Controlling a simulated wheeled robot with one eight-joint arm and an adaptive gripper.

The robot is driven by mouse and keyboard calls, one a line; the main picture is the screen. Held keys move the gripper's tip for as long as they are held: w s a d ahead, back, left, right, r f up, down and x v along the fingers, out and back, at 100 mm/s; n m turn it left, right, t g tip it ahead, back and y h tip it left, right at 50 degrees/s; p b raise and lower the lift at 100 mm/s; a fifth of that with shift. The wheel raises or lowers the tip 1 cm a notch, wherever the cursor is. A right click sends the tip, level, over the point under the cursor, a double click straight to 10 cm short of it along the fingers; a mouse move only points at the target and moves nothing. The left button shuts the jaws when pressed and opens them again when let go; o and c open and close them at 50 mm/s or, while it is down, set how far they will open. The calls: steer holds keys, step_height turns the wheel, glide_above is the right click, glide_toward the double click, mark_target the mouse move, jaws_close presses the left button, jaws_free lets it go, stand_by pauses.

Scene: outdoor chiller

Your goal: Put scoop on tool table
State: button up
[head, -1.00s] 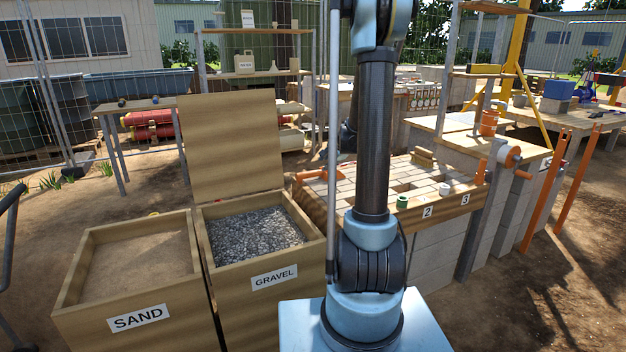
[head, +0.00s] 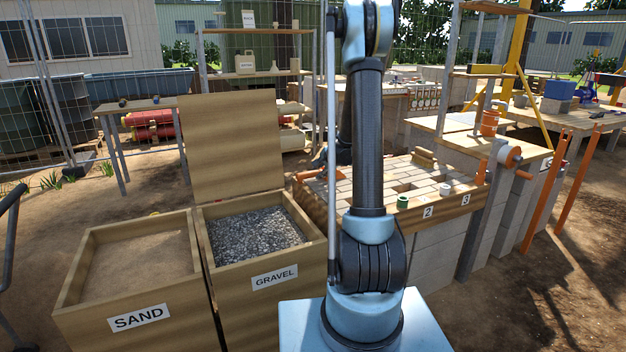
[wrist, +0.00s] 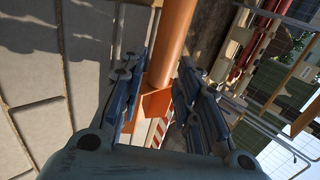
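An orange tool (head: 304,175), which looks like the scoop, lies at the left end of the paver-topped bench (head: 318,205) in the head view. My gripper is mostly hidden behind my arm there, low over that end. In the wrist view my gripper (wrist: 162,100) is open, with its fingers on either side of the orange tool's shaft (wrist: 172,45). A wider orange part shows beyond the fingertips. I cannot tell whether the fingers touch it. No table is labelled as the tool table; a wooden table (head: 590,122) with tools stands at the far right.
Open bins of sand (head: 138,262) and gravel (head: 258,235) stand at the front left, with a raised lid (head: 230,145) behind the gravel. A small table (head: 150,103) stands behind. Orange posts (head: 575,185) rise at the right. Bare ground is free at the lower right.

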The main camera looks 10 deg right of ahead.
mark_target(318, 172)
steer(key=shift+x, duration=1.85)
steer(key=shift+c, duration=0.2)
jaws_close()
steer(key=shift+r, duration=0.1)
